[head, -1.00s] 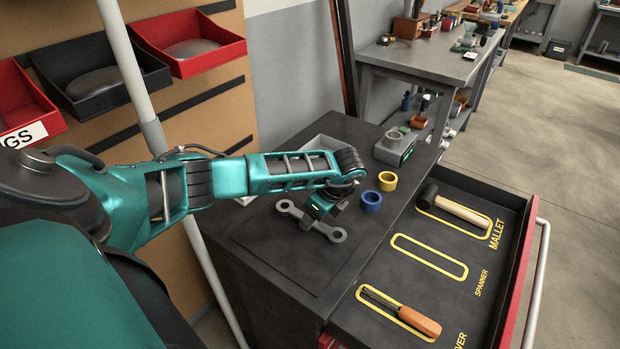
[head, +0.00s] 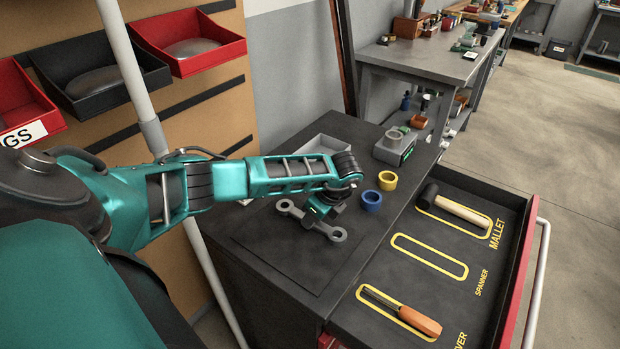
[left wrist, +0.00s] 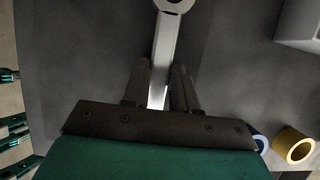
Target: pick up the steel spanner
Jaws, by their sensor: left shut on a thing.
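The steel spanner (head: 334,233) is a grey double-ended tool with a ring at each end. It lies on or just above the dark top of the tool cabinet (head: 270,262); I cannot tell which. My left gripper (head: 318,216) reaches down over the middle of its handle and hides part of it. In the left wrist view the spanner (left wrist: 166,40) runs up from between the two fingers of my left gripper (left wrist: 160,95), which are shut on the handle. My right gripper is not in view.
A blue ring (head: 371,201) and a yellow ring (head: 387,181) stand right of the spanner. A grey device (head: 394,150) and a grey tray (head: 322,146) sit behind. The open drawer (head: 440,235) holds a mallet (head: 455,207) and a screwdriver (head: 415,319); its spanner outline is empty.

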